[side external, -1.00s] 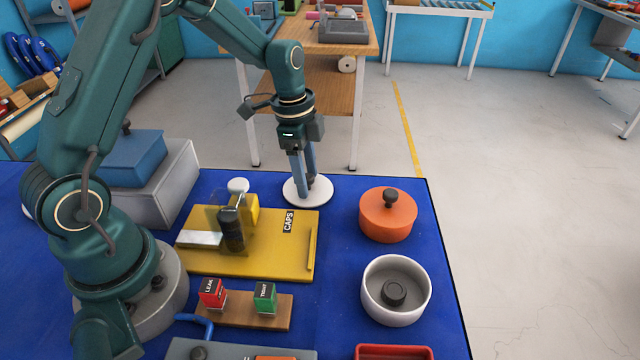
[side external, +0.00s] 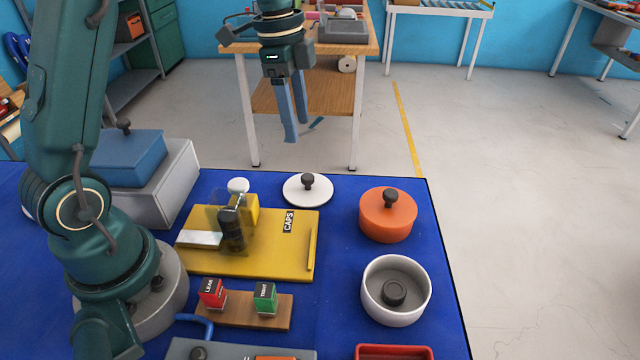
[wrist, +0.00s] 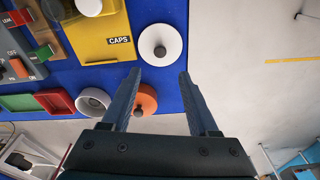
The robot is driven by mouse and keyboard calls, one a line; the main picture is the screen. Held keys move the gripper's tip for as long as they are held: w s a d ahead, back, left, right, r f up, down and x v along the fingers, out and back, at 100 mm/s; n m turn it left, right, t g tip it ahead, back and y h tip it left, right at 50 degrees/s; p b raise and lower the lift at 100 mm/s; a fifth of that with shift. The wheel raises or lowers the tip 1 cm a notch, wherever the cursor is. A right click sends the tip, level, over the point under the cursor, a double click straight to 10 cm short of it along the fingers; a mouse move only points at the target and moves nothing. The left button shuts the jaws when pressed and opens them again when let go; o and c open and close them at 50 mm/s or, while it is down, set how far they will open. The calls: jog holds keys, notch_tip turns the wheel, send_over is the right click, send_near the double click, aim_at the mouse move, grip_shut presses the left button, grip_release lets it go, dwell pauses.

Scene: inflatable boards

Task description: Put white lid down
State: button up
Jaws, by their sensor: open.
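The white lid (side external: 296,191) lies flat on the blue mat, its dark knob pointing up, just behind the yellow CAPS board. It also shows in the wrist view (wrist: 149,44). My gripper (side external: 298,136) is open and empty, raised well above the lid and apart from it. In the wrist view its fingers (wrist: 158,82) are spread with nothing between them. A white open pot (side external: 368,300) with a dark round piece inside stands at the front right of the mat.
An orange lidded pot (side external: 386,222) stands right of the white lid. The yellow board (side external: 270,262) carries a clamp-like fixture with a white knob. Red and green blocks sit on a wooden strip (side external: 240,312). A grey box with a blue lidded box (side external: 128,160) stands at left.

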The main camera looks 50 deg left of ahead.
jog(key=s+d+r+n+t, duration=0.1)
jog(key=s+d+n+t, duration=0.1)
jog(key=s+n, duration=0.3)
jog(key=s+d+r+n+t+y, duration=0.1)
jog(key=s+d+n, duration=0.3)
jog(key=s, duration=0.7)
jog(key=shift+d+r+n+t, duration=0.15)
jog(key=shift+d+n+t, duration=0.05)
jog(key=shift+n+t, duration=0.8)
